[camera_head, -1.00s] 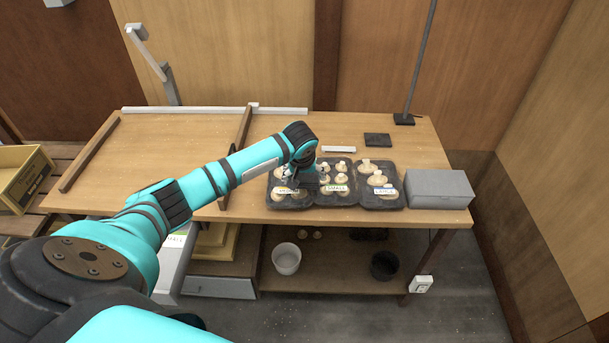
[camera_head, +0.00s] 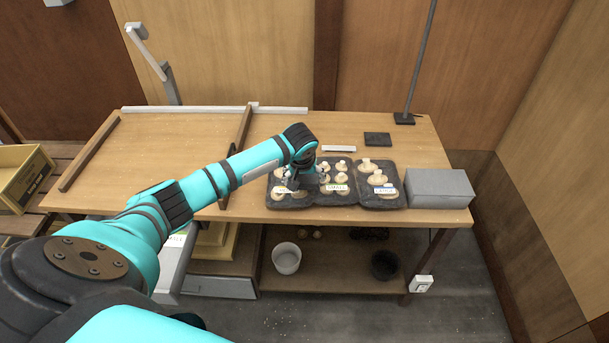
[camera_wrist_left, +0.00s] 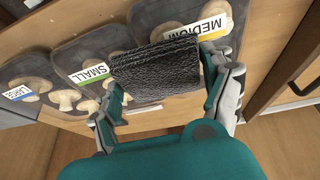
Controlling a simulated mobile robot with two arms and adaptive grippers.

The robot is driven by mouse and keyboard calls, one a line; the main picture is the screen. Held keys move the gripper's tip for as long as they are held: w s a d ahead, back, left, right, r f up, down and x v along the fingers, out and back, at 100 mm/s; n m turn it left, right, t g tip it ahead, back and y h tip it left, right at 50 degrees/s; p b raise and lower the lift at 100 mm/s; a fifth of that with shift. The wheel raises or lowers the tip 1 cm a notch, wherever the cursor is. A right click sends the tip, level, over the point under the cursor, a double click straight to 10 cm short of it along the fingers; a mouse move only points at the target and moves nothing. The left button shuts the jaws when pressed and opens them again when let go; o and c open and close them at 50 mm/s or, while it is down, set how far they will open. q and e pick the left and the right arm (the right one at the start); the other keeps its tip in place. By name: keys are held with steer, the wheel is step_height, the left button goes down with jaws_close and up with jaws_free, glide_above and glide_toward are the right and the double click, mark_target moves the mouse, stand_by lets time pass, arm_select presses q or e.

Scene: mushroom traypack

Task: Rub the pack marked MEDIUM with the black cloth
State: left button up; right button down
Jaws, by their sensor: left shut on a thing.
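The pack marked MEDIUM (camera_head: 278,201) is the leftmost of three dark trays of mushrooms near the table's front edge; its white label with a yellow stripe (camera_wrist_left: 200,28) reads clearly in the left wrist view. My left gripper (camera_head: 308,183) is over the right part of this pack, near the middle pack. In the left wrist view it is shut on the black cloth (camera_wrist_left: 155,72), a creased dark piece that covers part of the MEDIUM pack. I cannot tell whether the cloth touches the pack. My right gripper is not in view.
The SMALL pack (camera_wrist_left: 90,73) and LARGE pack (camera_head: 397,200) stand beside it in a row. A grey box (camera_head: 440,188) is at the right end. A dark flat square (camera_head: 377,139) and a lamp pole (camera_head: 414,80) are behind. The table's left part is clear.

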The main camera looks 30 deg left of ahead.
arm_select(q)
steer(key=shift+f, duration=0.55)
steer(key=shift+s+a+r+p, duration=0.15)
steer(key=shift+s+a+p, duration=0.2)
steer(key=shift+p, duration=0.1)
steer(key=shift+s+a+p, duration=0.4)
steer(key=shift+a+p, duration=0.25)
steer(key=shift+p, duration=0.05)
steer(key=shift+s+a, duration=0.25)
steer(key=shift+a, duration=0.15)
